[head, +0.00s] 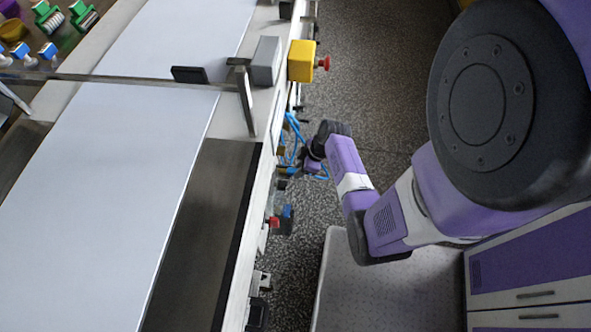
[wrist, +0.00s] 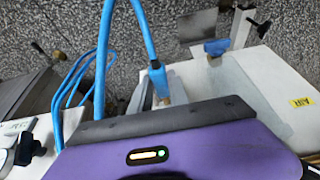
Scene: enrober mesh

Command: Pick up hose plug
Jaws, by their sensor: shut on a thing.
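In the head view my gripper (head: 311,166) is low beside the machine's right side, next to the blue hose (head: 292,137). The plug itself cannot be made out there.
A yellow box with a red button (head: 302,61) and a grey box (head: 265,61) are on the machine's edge. A blue-handled valve (wrist: 216,47) and a yellow AIR label (wrist: 303,103) are close by. Speckled floor (head: 385,60) is clear to the right.

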